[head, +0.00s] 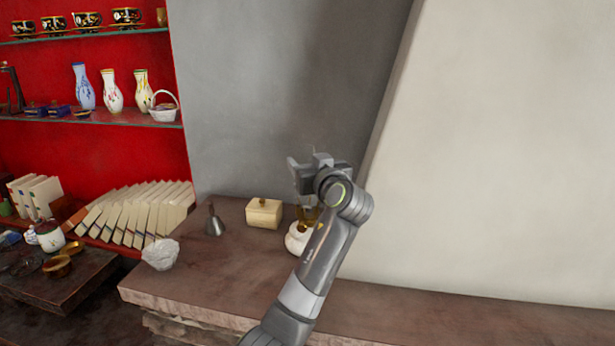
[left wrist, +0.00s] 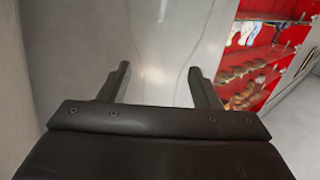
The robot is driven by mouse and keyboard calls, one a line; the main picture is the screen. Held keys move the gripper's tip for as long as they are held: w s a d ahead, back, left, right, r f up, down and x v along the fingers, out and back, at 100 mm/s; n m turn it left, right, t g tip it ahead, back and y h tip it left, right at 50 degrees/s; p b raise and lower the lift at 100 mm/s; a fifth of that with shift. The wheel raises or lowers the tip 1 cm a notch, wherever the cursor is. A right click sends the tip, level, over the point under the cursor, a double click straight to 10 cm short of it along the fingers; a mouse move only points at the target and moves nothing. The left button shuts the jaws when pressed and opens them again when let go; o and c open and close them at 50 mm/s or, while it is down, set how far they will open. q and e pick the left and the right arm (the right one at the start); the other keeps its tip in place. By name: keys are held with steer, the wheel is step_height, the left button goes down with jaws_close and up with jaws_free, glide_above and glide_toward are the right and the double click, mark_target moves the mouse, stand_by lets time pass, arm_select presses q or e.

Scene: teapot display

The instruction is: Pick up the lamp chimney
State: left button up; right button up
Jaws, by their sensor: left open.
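A clear, glassy shape, apparently the lamp chimney (left wrist: 178,45), shows faintly in the left wrist view, beyond and partly between my fingers. Its outline is hard to tell from the grey wall. My left gripper (head: 304,163) is open above the stone ledge in the head view, and its two spread fingers also show in the left wrist view (left wrist: 158,82). An amber glass piece (head: 308,214), perhaps part of the lamp, stands below the gripper, partly hidden by my left arm. I cannot tell whether the fingers touch the chimney. My right gripper is out of view.
A white round pot (head: 296,240) sits beside my arm. A cream box (head: 264,213), a dark metal funnel-like piece (head: 214,222) and a pale rock (head: 160,254) stand on the ledge (head: 215,272). Shelves with vases are left. A slanted pale wall (head: 500,150) is right.

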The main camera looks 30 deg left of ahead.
arm_select(q)
steer(key=shift+p+x, duration=0.55)
steer(key=shift+x, duration=0.5)
steer(key=shift+w+a, duration=0.25)
steer(key=shift+a, duration=0.05)
jaws_close()
